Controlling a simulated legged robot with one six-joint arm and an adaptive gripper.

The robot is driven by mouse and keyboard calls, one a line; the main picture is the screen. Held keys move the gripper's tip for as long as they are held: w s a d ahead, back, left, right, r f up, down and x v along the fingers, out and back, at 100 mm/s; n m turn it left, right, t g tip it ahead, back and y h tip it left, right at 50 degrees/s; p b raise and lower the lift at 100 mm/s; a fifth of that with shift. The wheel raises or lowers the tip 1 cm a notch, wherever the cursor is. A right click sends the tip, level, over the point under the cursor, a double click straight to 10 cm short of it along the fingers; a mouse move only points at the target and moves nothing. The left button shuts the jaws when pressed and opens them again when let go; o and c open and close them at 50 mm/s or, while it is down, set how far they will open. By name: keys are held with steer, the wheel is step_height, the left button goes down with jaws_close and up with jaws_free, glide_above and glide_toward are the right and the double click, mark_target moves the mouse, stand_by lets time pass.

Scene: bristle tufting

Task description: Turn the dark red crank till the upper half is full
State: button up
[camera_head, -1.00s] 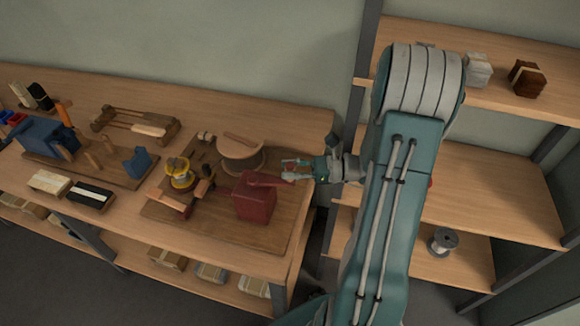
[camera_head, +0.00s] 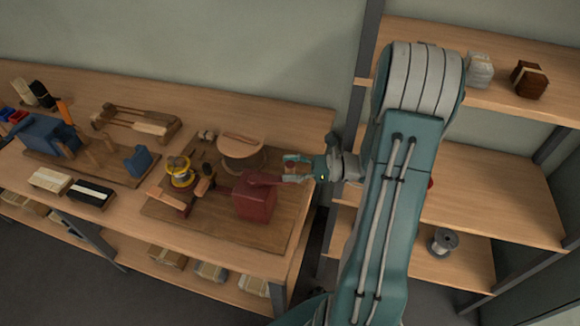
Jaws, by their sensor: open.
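The dark red crank (camera_head: 264,178) sits on top of a dark red box (camera_head: 254,203) on a brown baseboard (camera_head: 268,232). Its arm points right, toward my gripper. My gripper (camera_head: 287,169) is open at the crank's right end, with its fingers pointing left. The lower finger is close to the crank's end; whether they touch is too small to tell. A round wooden piece (camera_head: 240,146) with a strip across its top stands behind the box. A yellow-ringed part (camera_head: 181,174) stands left of it. I cannot make out any bristle filling.
A blue machine (camera_head: 42,135) stands on another board at the left. A wooden frame (camera_head: 137,122) lies at the back, and light and black blocks (camera_head: 90,193) near the front edge. A shelf unit (camera_head: 485,195) with a spool (camera_head: 443,240) stands right of the bench.

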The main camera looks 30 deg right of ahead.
steer(key=v, duration=1.2)
steer(key=shift+d+f, duration=0.1)
steer(key=shift+d, duration=0.05)
